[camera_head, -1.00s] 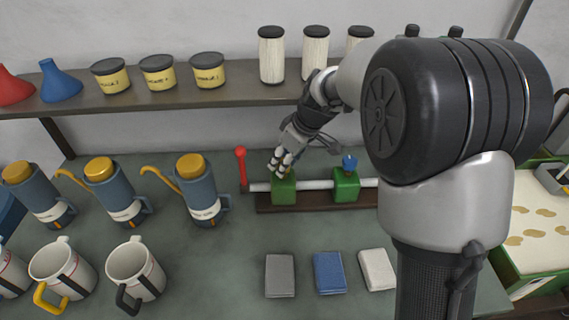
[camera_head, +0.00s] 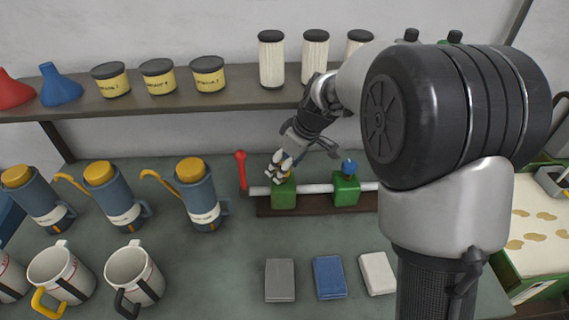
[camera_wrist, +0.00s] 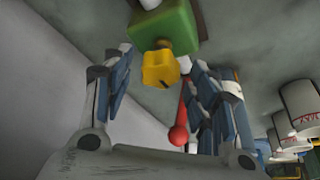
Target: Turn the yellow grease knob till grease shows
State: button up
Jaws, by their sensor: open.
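The yellow grease knob (camera_wrist: 160,71) sits on a green block (camera_wrist: 166,30) in the wrist view. My gripper (camera_wrist: 160,85) is open, with one finger on each side of the knob and visible gaps between. In the head view my gripper (camera_head: 280,170) is over the left green block (camera_head: 284,194), and its fingers mostly hide the yellow knob. A second green block (camera_head: 345,190) with a blue knob (camera_head: 349,167) stands to the right on the same pale bar. I see no grease at the block, though much of it is covered.
A red-knobbed lever (camera_head: 241,168) stands just left of the left block. Oil cans (camera_head: 201,198) and mugs (camera_head: 135,274) fill the left of the bench. Folded cloths (camera_head: 328,276) lie in front. A shelf (camera_head: 230,98) with tubs and filters runs behind.

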jog(key=v, duration=1.2)
jog(key=shift+o, duration=0.2)
